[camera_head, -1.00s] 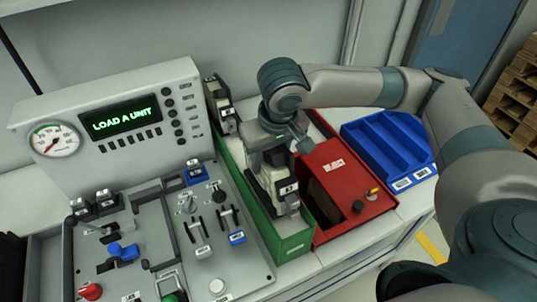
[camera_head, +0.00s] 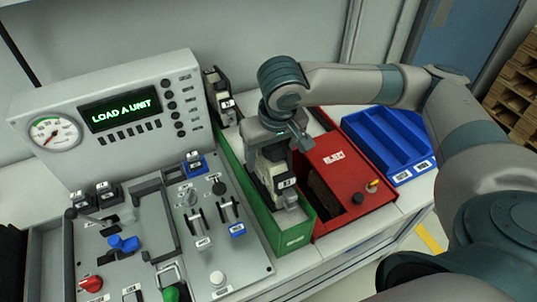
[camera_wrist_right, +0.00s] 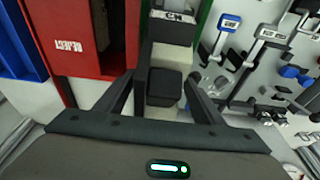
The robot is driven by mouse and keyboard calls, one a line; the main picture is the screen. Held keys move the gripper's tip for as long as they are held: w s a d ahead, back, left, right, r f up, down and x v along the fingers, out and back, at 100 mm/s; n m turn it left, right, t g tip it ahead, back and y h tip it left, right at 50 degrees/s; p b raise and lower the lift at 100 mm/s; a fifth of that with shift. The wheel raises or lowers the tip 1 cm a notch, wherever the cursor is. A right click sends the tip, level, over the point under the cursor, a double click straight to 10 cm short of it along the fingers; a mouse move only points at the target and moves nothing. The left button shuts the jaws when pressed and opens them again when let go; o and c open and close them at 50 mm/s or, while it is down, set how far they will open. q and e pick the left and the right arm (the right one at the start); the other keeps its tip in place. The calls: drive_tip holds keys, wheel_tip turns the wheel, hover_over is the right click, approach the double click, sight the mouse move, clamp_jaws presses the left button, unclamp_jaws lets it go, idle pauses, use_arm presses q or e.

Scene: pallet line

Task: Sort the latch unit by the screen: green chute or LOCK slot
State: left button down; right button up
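A pale latch unit with dark parts (camera_head: 272,172) sits in the green chute (camera_head: 292,238), tilted along it. My right gripper (camera_head: 268,150) is just above it. In the right wrist view the unit (camera_wrist_right: 165,85) shows between the two spread fingers of my right gripper (camera_wrist_right: 160,85), which look open around it. The unit's lower part is hidden by the chute wall. The fixture panel (camera_head: 240,268) with levers and knobs is left of the chute. My left gripper is not in view.
A red REJECT box (camera_head: 375,200) stands right of the chute, with a blue divided bin (camera_head: 410,165) beyond. Another dark-and-pale unit (camera_head: 222,98) stands at the chute's back end. A gauge (camera_head: 55,133) is left of the screen.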

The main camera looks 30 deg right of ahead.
idle(0.3)
drive_tip(key=b+v, duration=0.1)
drive_tip(key=v, duration=1.6)
drive_tip(key=shift+r, duration=0.2)
idle(1.2)
drive_tip(key=w+p+v, duration=0.2)
drive_tip(key=p+v, duration=0.7)
drive_tip(key=shift+r+p, duration=0.3)
drive_tip(key=shift+r, duration=0.25)
